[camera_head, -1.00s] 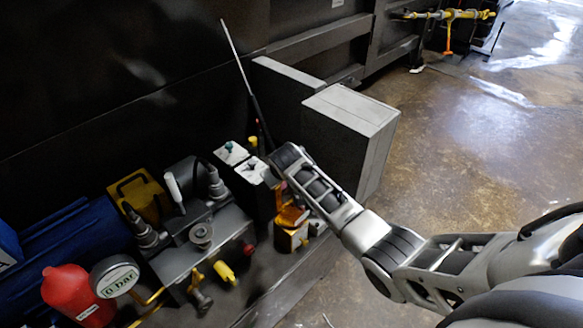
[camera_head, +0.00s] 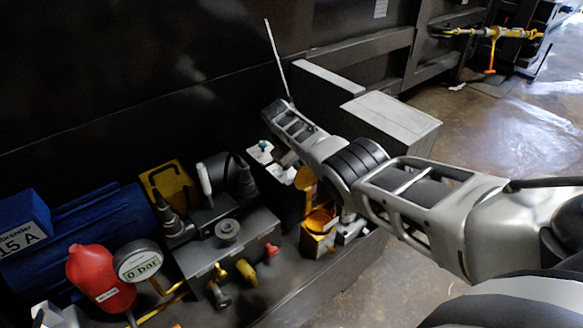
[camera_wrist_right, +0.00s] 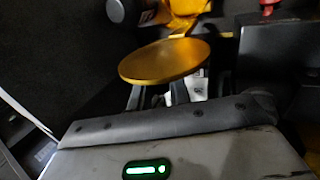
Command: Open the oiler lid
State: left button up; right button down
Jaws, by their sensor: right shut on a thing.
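The oiler (camera_head: 318,240) is a small gold block with a round top, at the right end of the machine in the head view. Its round gold lid (camera_head: 305,181) stands raised and tilted above it, beside my right arm. In the right wrist view the lid (camera_wrist_right: 165,61) is a wide gold disc close in front of my right gripper (camera_wrist_right: 162,93). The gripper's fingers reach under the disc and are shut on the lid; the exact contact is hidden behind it. Part of the gold oiler body (camera_wrist_right: 185,8) shows at the top of that view. My left gripper is not in view.
A pressure gauge (camera_head: 138,262), a red bottle (camera_head: 97,275) and a blue motor (camera_head: 80,235) stand left of the oiler. Yellow (camera_head: 245,270) and red (camera_head: 271,250) knobs are close to it. A grey box (camera_head: 392,120) stands behind my arm.

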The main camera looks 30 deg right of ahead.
dwell(0.4)
jog(key=c, duration=1.3)
grip_release()
jog(key=shift+f, duration=0.1)
jog(key=shift+c, duration=0.2)
